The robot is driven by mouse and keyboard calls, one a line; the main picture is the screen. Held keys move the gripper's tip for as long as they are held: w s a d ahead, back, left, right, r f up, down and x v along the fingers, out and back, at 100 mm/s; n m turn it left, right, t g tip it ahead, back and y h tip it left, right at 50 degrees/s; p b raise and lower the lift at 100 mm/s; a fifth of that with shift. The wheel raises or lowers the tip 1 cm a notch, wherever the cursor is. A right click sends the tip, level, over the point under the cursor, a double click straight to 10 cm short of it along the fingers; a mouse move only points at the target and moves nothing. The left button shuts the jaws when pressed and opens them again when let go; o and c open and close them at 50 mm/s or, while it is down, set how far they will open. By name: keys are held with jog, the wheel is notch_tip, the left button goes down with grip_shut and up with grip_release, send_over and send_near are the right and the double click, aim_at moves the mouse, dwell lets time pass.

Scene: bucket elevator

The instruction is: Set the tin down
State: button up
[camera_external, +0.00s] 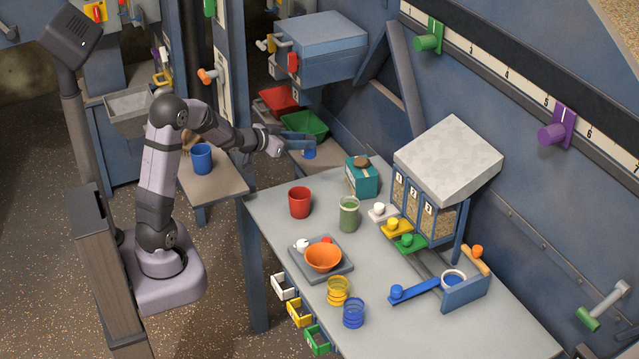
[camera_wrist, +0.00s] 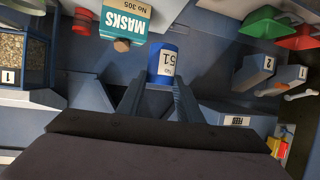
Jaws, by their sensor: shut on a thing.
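The tin is small and blue with a white label reading "51" (camera_wrist: 167,63). In the wrist view it sits between the tips of my gripper (camera_wrist: 160,88), which is shut on it. In the external view my gripper (camera_external: 305,141) reaches out to the right, past the back left corner of the main table. The tin (camera_external: 309,153) shows just below the fingers, against the small tan bench (camera_external: 325,168). The fingers hide its upper part. I cannot tell whether its base touches the bench.
A green bin (camera_external: 305,124) and a red bin (camera_external: 278,100) stand behind my gripper. A teal masks box (camera_external: 362,180) stands to the right on the main table (camera_external: 270,204). A red cup (camera_external: 300,202) and a green jar (camera_external: 349,214) stand nearer. A blue cup (camera_external: 202,158) is left.

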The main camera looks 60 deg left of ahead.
jog(key=w+d+r+m+h, duration=0.35)
jog(key=w+d+r, duration=0.25)
jog(key=d, duration=0.2)
jog(key=d+m+g+h, duration=0.6)
jog(key=d+m+h, duration=0.4)
jog(key=d, duration=1.4)
jog(key=s+d+f+m+g+h+b, duration=0.1)
jog(key=s+d+f+m+g+h, duration=0.15)
jog(key=s+d+m+g, duration=0.55)
jog(key=shift+n+t+y, duration=0.3)
jog(key=shift+n+t, duration=0.1)
jog(key=shift+n, duration=0.45)
jog(key=shift+w+d+f, duration=0.1)
jog(key=shift+d+f, duration=0.05)
jog(key=shift+f, duration=2.5)
jog(key=shift+w+d+f, duration=0.1)
jog(key=shift+d+f, duration=0.1)
jog(key=shift+f, duration=2.4)
jog(key=shift+w+d+f, duration=0.1)
jog(key=shift+d+f, duration=0.05)
jog(key=shift+f, duration=2.5)
jog(key=shift+f, duration=0.1)
